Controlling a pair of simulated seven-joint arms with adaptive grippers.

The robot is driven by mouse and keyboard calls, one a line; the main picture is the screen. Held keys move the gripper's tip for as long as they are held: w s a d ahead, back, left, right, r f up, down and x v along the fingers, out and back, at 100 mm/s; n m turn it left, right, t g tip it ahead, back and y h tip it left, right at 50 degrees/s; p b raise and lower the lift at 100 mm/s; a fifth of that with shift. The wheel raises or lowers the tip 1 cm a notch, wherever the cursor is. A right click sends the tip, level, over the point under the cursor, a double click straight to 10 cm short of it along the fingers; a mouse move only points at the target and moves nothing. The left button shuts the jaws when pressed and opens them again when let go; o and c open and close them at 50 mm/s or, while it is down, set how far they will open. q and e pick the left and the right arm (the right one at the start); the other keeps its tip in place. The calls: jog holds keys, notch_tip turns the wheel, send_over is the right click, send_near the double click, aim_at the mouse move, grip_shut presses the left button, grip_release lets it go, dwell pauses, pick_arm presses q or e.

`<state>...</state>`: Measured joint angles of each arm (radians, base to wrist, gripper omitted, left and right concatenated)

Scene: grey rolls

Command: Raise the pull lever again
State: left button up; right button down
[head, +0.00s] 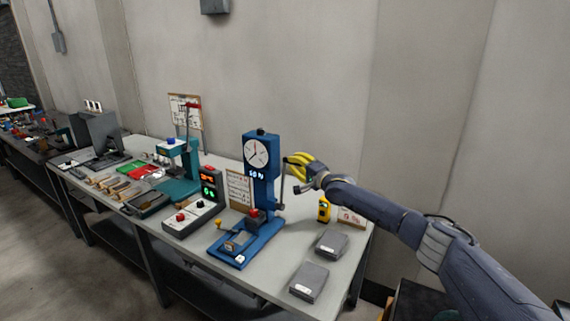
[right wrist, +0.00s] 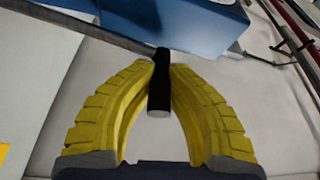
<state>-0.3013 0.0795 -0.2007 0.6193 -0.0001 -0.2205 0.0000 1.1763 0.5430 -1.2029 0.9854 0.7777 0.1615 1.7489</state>
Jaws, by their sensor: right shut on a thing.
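The blue lever press (head: 262,185) stands upright on the grey table, with a round white dial near its top. Its dark pull lever (head: 282,188) is on the right side of the column. My right gripper (head: 289,160), with yellow fingers, is at the lever's upper end, right of the dial. In the right wrist view, the yellow fingers (right wrist: 160,70) are closed around a black cylindrical grip (right wrist: 159,92), whose rounded end points towards the palm. Part of the blue press (right wrist: 195,22) shows beyond it. My left gripper is not in view.
Two grey boxes (head: 310,281) lie at the table's right front. A small yellow device (head: 324,210) and a sign (head: 350,216) stand below my right arm. A control box (head: 192,217) and teal press (head: 180,170) are to the left. The wall is close behind.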

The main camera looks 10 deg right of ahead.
jog(key=shift+w+d+r, duration=0.1)
jog(key=shift+d+r, duration=0.1)
jog(key=c, duration=1.6)
grip_release()
jog(key=shift+w+f, duration=0.1)
jog(key=o, duration=0.3)
jog(key=shift+f, duration=0.1)
jog(key=shift+o, duration=0.2)
jog(key=shift+v, duration=0.8)
jog(key=v, duration=1)
jog(key=shift+s, duration=0.2)
